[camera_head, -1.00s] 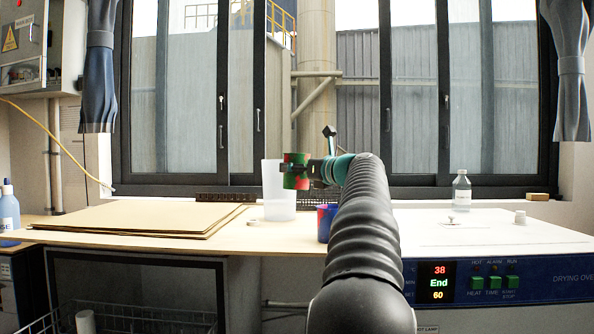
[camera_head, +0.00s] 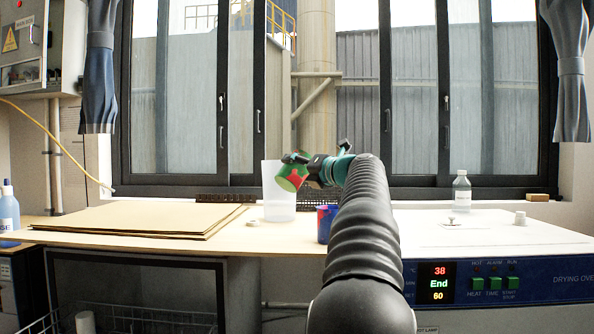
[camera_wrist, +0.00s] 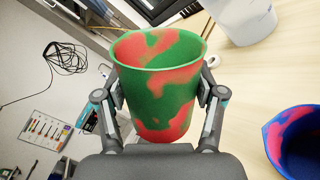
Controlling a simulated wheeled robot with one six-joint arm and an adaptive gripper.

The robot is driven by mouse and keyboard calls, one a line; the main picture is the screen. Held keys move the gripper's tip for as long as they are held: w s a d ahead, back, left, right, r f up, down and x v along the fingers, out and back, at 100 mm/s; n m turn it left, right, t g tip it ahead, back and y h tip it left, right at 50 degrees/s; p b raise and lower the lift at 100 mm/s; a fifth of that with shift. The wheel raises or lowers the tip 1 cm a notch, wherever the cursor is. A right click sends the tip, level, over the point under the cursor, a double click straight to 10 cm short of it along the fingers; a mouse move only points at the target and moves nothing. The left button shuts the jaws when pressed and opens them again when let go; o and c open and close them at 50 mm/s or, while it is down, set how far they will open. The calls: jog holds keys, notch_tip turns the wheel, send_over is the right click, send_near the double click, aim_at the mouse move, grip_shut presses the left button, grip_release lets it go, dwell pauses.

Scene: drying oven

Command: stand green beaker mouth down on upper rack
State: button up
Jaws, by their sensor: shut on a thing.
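My gripper (camera_head: 304,166) is shut on the green beaker (camera_head: 291,178), which has red patches. It is held in the air above the bench and is tilted in the head view. In the wrist view, the beaker (camera_wrist: 160,90) sits between the two fingers (camera_wrist: 158,98), with its rim toward the top of the picture. A wire rack (camera_head: 150,318) shows low in the dark-framed opening at the lower left; whether it is the upper rack I cannot tell.
A tall translucent beaker (camera_head: 279,205) stands behind the held beaker. A blue-and-red beaker (camera_head: 324,226) stands on the bench beside my arm. Flat brown sheets (camera_head: 140,219) lie at left. A bottle (camera_head: 461,193) stands at right, above the oven panel (camera_head: 500,283).

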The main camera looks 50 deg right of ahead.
jog(key=n+b, duration=0.1)
jog(key=n, duration=0.4)
jog(key=shift+f, duration=0.1)
jog(key=n, duration=0.4)
jog(key=shift+b, duration=0.35)
jog(key=shift+n+b, duration=0.45)
jog(key=shift+n, duration=0.75)
jog(key=n+b, duration=0.1)
jog(key=n, duration=0.3)
jog(key=shift+n, duration=1.3)
jog(key=shift+b, duration=0.3)
jog(key=n+b, duration=0.1)
jog(key=n, duration=0.3)
jog(key=shift+n, duration=0.4)
jog(key=n+b, duration=0.1)
jog(key=n, duration=0.3)
